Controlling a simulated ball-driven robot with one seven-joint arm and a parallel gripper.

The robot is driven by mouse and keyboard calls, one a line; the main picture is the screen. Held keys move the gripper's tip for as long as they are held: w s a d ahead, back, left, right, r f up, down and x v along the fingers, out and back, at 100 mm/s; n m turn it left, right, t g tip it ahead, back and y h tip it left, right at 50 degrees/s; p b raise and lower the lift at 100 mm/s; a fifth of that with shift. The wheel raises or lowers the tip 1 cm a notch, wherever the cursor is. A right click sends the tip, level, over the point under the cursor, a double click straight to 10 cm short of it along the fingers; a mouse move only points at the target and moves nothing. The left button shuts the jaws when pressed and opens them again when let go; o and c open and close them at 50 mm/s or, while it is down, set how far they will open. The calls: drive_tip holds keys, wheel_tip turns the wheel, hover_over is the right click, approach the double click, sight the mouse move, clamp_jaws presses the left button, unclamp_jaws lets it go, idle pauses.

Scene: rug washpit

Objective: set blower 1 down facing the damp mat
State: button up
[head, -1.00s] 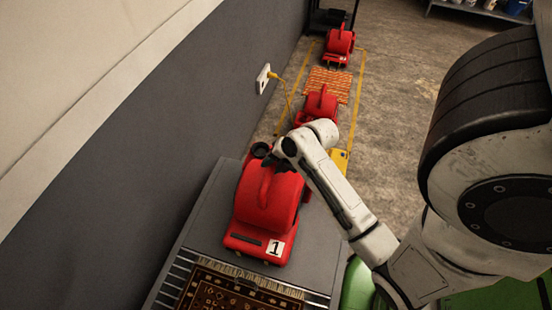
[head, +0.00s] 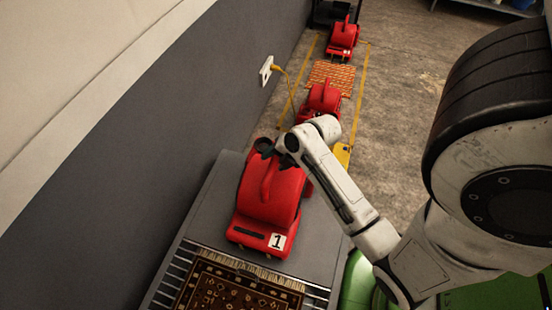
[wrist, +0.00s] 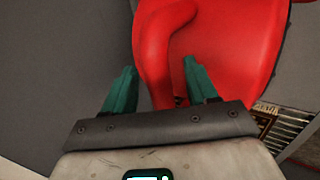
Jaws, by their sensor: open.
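Blower 1 (head: 268,200), a red machine with a white "1" label, stands upright on a grey surface (head: 318,235). Its labelled end points toward a dark patterned mat with a pale fringe (head: 232,287) at the picture's bottom. My gripper (head: 267,150) is at the blower's far end, its fingers partly hidden in the head view. In the wrist view my gripper (wrist: 160,68) is open, its teal fingers on either side of the red handle (wrist: 153,55). I cannot tell whether they touch it. Whether the patterned mat is damp does not show.
Two more red blowers, a nearer one (head: 322,100) and a farther one (head: 342,38), stand on the floor with an orange mat (head: 331,78) between them, inside yellow lines. A wall (head: 150,140) runs along the left, with a socket (head: 266,70) and yellow cable.

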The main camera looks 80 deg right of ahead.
drive_tip(key=v, duration=1.1)
drive_tip(key=w+a+f+m+g, duration=0.1)
drive_tip(key=a+f+m+g, duration=0.1)
drive_tip(key=a+m, duration=0.7)
drive_tip(key=w+a+f+m+g+p, duration=0.1)
drive_tip(key=a+f+m+g, duration=0.1)
drive_tip(key=a+m, duration=0.6)
drive_tip(key=shift+a+m+g, duration=0.4)
drive_tip(key=shift+a+g, duration=0.4)
drive_tip(key=shift+a, duration=0.3)
drive_tip(key=shift+w+f, duration=0.1)
drive_tip(key=shift+w, duration=0.05)
